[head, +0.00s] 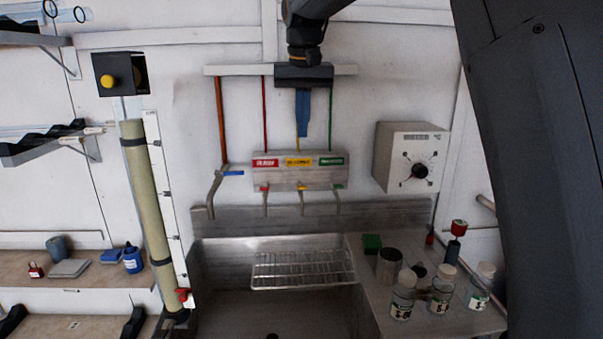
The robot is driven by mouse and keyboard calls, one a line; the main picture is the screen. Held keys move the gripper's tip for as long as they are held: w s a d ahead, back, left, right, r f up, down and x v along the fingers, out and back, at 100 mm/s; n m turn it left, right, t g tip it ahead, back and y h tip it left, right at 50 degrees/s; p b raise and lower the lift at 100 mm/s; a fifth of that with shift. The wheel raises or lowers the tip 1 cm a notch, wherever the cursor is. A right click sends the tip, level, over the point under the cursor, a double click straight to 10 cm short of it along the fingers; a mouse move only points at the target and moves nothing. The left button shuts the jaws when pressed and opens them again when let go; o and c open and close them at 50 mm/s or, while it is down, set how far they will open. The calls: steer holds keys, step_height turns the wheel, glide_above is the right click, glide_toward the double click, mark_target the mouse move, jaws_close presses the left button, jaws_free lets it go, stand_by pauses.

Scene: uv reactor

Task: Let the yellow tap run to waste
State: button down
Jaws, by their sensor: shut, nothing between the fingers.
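The yellow tap (301,188) is the middle one of three small taps under a grey manifold box (315,182) on the back wall. A yellow label (298,161) sits above it, between a red and a green label. Its thin spout points down over the sink. My gripper (303,132) hangs in front of the wall, above the manifold in the picture, pointing down. Its blue fingers are shut and empty. They partly hide the thin yellow line running down to the manifold. I cannot tell whether water is running.
A steel sink (230,275) with a wire rack (303,269) lies below. A separate blue-handled tap (222,178) is at left. A grey dial box (411,157) is at right. Bottles (441,290) and metal cups (389,266) stand on the right drainboard. A tall column (147,205) stands left.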

steer(key=p, duration=0.3)
glide_above(302, 186)
step_height(302, 186, down, 9)
steer(key=shift+f, duration=0.1)
steer(key=shift+s+f+p, duration=0.2)
steer(key=shift+f+p, duration=0.15)
steer(key=shift+f, duration=0.6)
steer(key=shift+s+f+p, duration=0.2)
steer(key=shift+f+p, duration=0.15)
steer(key=shift+f, duration=0.6)
